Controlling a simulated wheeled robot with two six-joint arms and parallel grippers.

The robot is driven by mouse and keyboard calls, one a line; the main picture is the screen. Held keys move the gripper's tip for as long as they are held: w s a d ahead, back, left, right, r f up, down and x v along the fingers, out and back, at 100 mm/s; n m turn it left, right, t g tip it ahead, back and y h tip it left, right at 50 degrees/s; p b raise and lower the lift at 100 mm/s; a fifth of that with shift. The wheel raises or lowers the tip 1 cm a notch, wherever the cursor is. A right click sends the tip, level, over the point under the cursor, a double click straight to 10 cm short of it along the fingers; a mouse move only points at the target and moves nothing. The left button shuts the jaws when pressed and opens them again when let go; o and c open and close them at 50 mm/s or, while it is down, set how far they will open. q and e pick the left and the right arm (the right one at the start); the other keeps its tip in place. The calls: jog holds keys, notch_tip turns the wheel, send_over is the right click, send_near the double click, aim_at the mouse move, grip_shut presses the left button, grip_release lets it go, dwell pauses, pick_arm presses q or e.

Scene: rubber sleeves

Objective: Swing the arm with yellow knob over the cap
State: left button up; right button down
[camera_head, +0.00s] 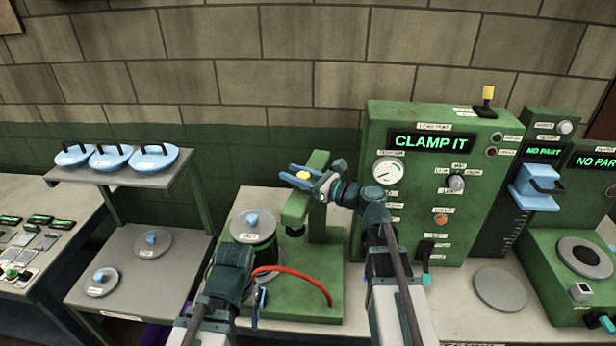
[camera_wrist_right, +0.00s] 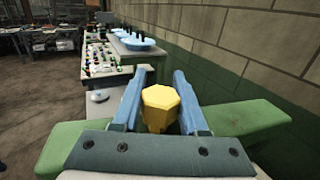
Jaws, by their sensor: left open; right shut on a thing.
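The yellow knob (camera_head: 303,175) sits on top of the green swing arm (camera_head: 296,208) of the clamp stand. My right gripper (camera_head: 297,176) is shut on the knob; in the right wrist view the yellow knob (camera_wrist_right: 161,108) lies between the blue fingers (camera_wrist_right: 160,95). The cap (camera_head: 251,238), a grey disc with a blue handle, sits on a dark cylinder with a green glowing ring, left of the swing arm. The swing arm's head appears to the right of the cap, not over it. My left gripper (camera_head: 259,292) is open, low in front of the cylinder, near the red hose; its fingertips are partly hidden.
The green panel (camera_head: 435,145) reading "CLAMP IT" stands behind and right of my right arm. A red hose (camera_head: 300,274) curves over the stand's base (camera_head: 300,304). A grey disc (camera_head: 500,288) lies right.

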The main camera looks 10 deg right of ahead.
jog(key=w+a+m+t+h, duration=0.5)
jog(key=w+m+h, duration=0.4)
jog(key=w+h, duration=0.2)
jog(key=shift+a+h, duration=0.35)
jog(key=shift+h, duration=0.75)
jog(key=shift+w, duration=0.1)
jog(key=shift+c, duration=2.2)
grip_release()
